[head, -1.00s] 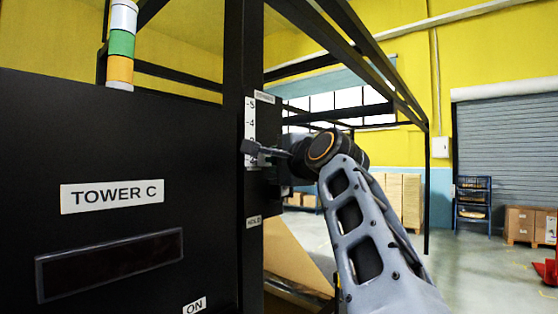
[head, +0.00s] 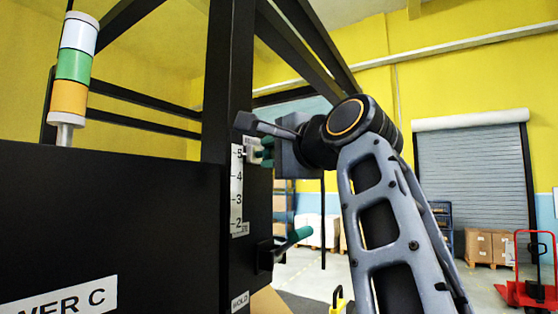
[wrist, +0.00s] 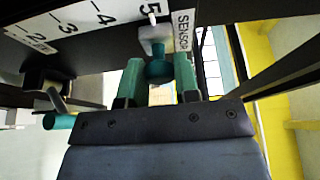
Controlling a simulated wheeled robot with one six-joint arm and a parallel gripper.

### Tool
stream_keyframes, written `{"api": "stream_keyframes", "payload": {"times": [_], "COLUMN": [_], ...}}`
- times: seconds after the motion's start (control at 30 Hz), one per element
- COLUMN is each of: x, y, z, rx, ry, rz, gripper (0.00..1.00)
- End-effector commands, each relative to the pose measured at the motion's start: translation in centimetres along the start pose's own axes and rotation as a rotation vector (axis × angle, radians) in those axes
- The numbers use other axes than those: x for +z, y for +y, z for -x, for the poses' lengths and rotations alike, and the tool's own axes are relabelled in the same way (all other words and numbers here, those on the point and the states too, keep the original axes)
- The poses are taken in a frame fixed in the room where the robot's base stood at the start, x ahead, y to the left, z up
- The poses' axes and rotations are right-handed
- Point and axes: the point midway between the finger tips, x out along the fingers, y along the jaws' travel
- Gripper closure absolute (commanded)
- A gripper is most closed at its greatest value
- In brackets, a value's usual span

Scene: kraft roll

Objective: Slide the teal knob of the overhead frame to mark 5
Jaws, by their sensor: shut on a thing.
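The teal knob (wrist: 159,70) shows in the wrist view on a pale slider block (wrist: 154,40), between the green-tipped fingers of my gripper (wrist: 159,82). My gripper is shut on it. The slider's white pointer is beside the number 5 on the white scale (wrist: 85,22). In the head view my gripper (head: 267,152) is at the black post, level with the 5 on the scale (head: 237,188). There the knob is mostly hidden by the fingers.
A second teal handle (head: 294,238) sticks out lower on the post, near a HOLD label (head: 240,300). Black overhead beams (head: 300,45) run back from the post. A signal lamp (head: 74,65) stands on the black cabinet (head: 110,205) at left. Open floor lies beyond my arm.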

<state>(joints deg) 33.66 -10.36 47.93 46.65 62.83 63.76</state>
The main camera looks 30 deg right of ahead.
Motion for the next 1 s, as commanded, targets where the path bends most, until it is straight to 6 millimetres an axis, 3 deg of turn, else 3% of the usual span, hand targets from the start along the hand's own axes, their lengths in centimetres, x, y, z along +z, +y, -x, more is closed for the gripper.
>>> {"api": "stream_keyframes", "payload": {"times": [0.27, 0.3, 0.57, 0.83, 1.0], "x": [0.3, 0.3, 0.2, 0.1, 0.0], "y": [-0.7, -0.7, -0.6, -0.4, -0.3], "z": [0.3, 0.3, 0.3, 0.3, 1.6], "rx": [-0.021, -0.022, -0.017, -0.013, -0.014], "ry": [-0.002, -0.002, 0.001, 0.002, 0.006], "rz": [0.003, 0.003, 0.003, 0.002, 0.001], "gripper": [1.00, 0.70, 0.46, 0.46, 0.46]}}
